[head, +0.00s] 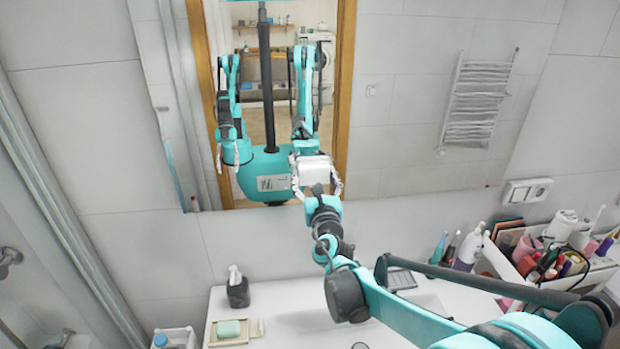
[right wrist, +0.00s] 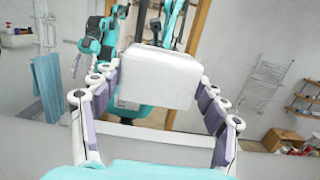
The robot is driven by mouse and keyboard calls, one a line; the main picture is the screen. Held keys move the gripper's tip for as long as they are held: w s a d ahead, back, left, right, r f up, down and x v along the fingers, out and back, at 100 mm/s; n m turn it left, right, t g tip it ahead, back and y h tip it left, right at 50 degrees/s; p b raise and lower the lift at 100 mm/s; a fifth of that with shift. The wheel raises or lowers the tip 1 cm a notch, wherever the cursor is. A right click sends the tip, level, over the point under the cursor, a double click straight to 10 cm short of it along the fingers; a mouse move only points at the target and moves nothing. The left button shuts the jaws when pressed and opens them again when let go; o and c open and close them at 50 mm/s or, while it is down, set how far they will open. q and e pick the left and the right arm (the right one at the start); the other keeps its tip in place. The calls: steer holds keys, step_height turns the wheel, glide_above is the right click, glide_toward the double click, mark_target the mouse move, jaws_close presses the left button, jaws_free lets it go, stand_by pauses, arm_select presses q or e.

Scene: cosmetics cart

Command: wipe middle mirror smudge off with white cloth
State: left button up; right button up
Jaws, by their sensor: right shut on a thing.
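The mirror (head: 415,110) fills the upper middle of the head view and reflects my body and the room. My right gripper (head: 316,178) is in front of its lower middle, shut on the white cloth (head: 314,170), which looks like a thick folded block. In the right wrist view the cloth (right wrist: 158,78) sits between the two fingers of the gripper (right wrist: 160,88). I cannot tell whether the cloth touches the glass. No smudge shows clearly; the cloth and gripper hide part of the mirror. My left gripper shows only as a reflection.
Below the mirror is a white counter (head: 285,309) with a dark bottle (head: 237,288) and a soap dish (head: 229,331) at its left. At the right, a white cosmetics cart (head: 500,262) is crowded with bottles and tubes. A socket (head: 526,191) is on the wall beside the mirror.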

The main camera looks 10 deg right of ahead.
mark_target(271, 172)
steer(key=shift+a, duration=0.1)
steer(key=shift+a+b, duration=0.5)
steer(key=shift+a, duration=5.15)
steer(key=s, duration=0.6)
steer(key=shift+s, duration=0.15)
steer(key=s, duration=0.3)
steer(key=shift+d+p, duration=0.1)
steer(key=shift+p, duration=0.25)
